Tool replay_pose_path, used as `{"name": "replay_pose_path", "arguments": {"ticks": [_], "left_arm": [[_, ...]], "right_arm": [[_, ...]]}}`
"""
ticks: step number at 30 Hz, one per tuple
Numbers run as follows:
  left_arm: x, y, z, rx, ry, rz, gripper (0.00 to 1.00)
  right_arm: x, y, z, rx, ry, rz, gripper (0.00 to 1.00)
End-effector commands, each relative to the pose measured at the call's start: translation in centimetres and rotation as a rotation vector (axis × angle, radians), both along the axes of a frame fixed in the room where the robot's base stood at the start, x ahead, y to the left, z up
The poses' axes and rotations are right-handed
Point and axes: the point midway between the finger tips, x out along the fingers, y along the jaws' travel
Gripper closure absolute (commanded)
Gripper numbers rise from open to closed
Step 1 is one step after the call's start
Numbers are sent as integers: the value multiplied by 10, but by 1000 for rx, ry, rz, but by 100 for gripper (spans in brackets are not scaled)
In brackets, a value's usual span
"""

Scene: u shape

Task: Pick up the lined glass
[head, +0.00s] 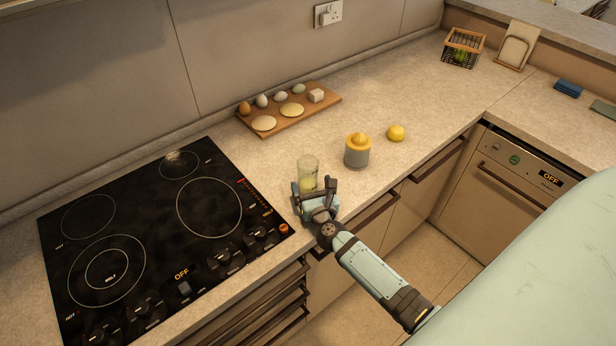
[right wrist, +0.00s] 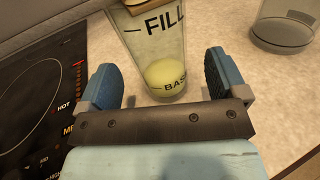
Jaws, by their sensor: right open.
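The lined glass (head: 307,170) stands upright on the counter just right of the cooktop, with pale yellow contents at its bottom. In the right wrist view the glass (right wrist: 158,50) shows the dark marks "FILL" and "BAS…" on its side. My right gripper (head: 314,190) is open at the near side of the glass. In the wrist view its two fingers (right wrist: 160,80) stand apart, one to each side of the glass's lower part, with gaps showing. I cannot tell how far the glass reaches in between them. My left gripper is not in view.
A black cooktop (head: 150,240) lies left of the glass. A grey and yellow juicer (head: 357,152) stands close to its right, then a lemon (head: 396,132). A wooden board (head: 290,112) with eggs and round pieces lies behind. A wire basket (head: 462,48) is far right.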

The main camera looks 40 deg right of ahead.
Motion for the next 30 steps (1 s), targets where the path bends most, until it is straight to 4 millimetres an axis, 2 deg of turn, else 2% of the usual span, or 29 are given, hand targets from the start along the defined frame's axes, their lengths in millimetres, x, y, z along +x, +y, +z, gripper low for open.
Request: {"name": "replay_pose_path", "arguments": {"ticks": [2,6,14,17,22,23,30], "left_arm": [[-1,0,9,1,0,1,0],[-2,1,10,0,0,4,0],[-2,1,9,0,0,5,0],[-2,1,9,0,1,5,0],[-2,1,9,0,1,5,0],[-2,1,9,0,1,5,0],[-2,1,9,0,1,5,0]], "right_arm": [[14,-3,6,-4,-1,1,9],[29,-8,3,-3,1,1,9],[32,-9,1,-2,2,1,9],[32,-9,1,-2,2,1,27],[32,-9,1,-2,2,1,66],[32,-9,1,-2,2,1,70],[32,-9,2,-1,0,1,70]]}}
